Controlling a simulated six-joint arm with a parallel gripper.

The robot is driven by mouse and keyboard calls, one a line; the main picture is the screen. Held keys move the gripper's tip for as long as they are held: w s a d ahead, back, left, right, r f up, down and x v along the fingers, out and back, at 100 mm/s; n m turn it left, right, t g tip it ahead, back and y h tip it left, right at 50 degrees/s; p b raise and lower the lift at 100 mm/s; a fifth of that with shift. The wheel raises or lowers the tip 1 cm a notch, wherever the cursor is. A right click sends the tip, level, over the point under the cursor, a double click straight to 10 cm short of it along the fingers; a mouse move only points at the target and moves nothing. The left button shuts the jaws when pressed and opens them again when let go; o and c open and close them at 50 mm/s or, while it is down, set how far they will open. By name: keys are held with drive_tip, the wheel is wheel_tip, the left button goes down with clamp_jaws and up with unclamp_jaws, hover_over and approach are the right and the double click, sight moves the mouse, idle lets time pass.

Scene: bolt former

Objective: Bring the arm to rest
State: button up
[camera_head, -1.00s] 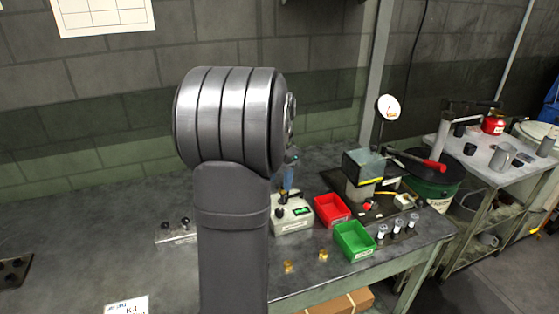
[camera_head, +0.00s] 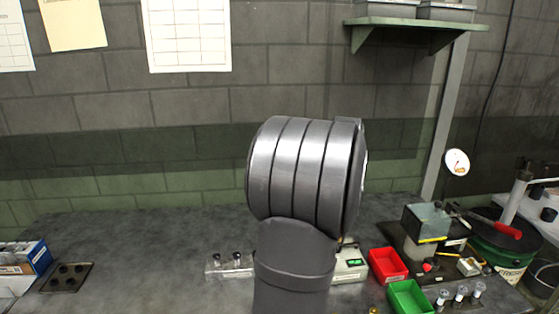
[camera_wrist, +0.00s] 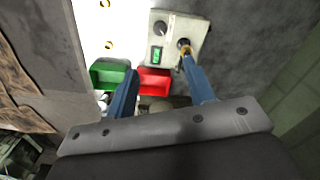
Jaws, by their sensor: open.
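My gripper (camera_wrist: 157,75) shows in the wrist view as two blue fingers set well apart, with nothing held between them. The right fingertip overlaps a brass-coloured piece on the control box (camera_wrist: 173,35) in the picture; whether they touch I cannot tell. In the head view my arm's grey joint stands in the middle and hides the gripper. The control box (camera_head: 350,265) with its green display is partly hidden behind the arm.
A red bin (camera_head: 388,266) and a green bin (camera_head: 410,297) sit right of the arm. A machine with a clear guard (camera_head: 427,218) stands behind them. A holder with black-topped pins (camera_head: 230,264) is left of the arm. The left bench is mostly clear, with a dark plate (camera_head: 67,277) there.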

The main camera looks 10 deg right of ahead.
wheel_tip(320, 180, down, 17)
drive_tip(key=shift+f, duration=0.1)
idle(0.4)
wheel_tip(320, 180, up, 18)
wheel_tip(320, 180, down, 18)
drive_tip(key=shift+r, duration=0.25)
drive_tip(key=shift+f, duration=0.3)
drive_tip(key=n, duration=0.4)
wheel_tip(320, 180, up, 17)
drive_tip(key=w+n+g, duration=0.1)
drive_tip(key=n, duration=0.2)
drive_tip(key=w+a+n, duration=0.1)
drive_tip(key=w+n, duration=0.1)
drive_tip(key=n, duration=0.1)
drive_tip(key=w+n+g+h, duration=0.1)
drive_tip(key=n, duration=0.2)
drive_tip(key=shift+w+a+f+g, duration=0.1)
drive_tip(key=shift+w+a+g, duration=0.1)
drive_tip(key=shift+g, duration=0.1)
